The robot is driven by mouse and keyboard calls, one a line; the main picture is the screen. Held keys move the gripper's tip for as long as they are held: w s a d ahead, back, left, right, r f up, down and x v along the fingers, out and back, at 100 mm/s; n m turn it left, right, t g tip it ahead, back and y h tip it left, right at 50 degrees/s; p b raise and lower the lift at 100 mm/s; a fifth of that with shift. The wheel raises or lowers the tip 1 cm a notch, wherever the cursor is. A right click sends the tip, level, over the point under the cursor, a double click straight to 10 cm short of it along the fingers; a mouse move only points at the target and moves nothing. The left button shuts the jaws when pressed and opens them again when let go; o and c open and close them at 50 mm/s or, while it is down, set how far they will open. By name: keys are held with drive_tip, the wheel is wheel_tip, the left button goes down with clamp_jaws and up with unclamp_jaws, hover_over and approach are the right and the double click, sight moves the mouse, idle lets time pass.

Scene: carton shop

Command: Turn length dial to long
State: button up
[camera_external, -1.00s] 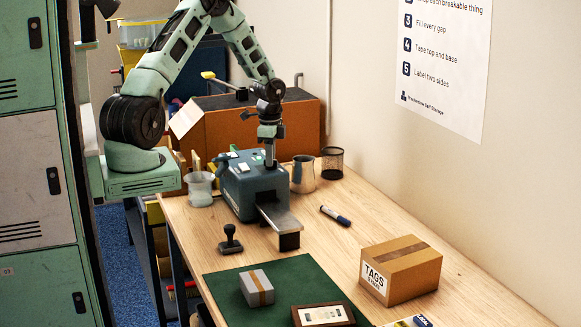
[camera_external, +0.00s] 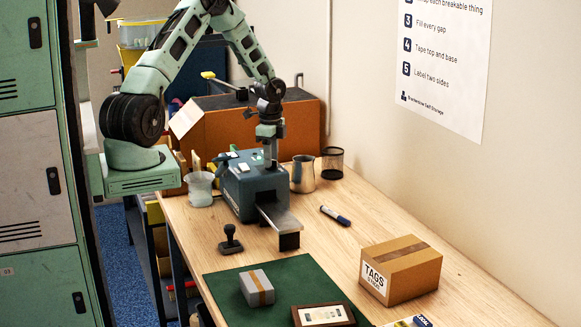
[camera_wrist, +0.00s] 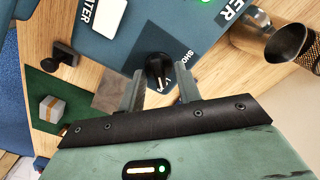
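The blue-grey machine (camera_external: 238,197) stands on the wooden table, with a metal chute at its front. In the wrist view its top panel (camera_wrist: 115,45) carries a black pointed dial (camera_wrist: 159,69). A label starting "SHO" is beside the dial, and another label is partly hidden by a finger. My gripper (camera_wrist: 160,80) is open, with one finger on each side of the dial. I cannot tell whether either finger touches it. In the external view my gripper (camera_external: 270,160) points down at the machine's top, and the dial is not distinguishable there.
A metal jug (camera_external: 303,175) and a mesh cup (camera_external: 332,163) stand close behind the machine to the right. A pale pot (camera_external: 200,188) is at its left. A black stamp (camera_external: 231,240), a marker (camera_external: 336,216) and a carton (camera_external: 401,270) lie further forward.

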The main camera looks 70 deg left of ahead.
wheel_tip(320, 180, up, 17)
drive_tip(key=b, duration=0.4)
drive_tip(key=shift+r, duration=0.15)
idle(0.3)
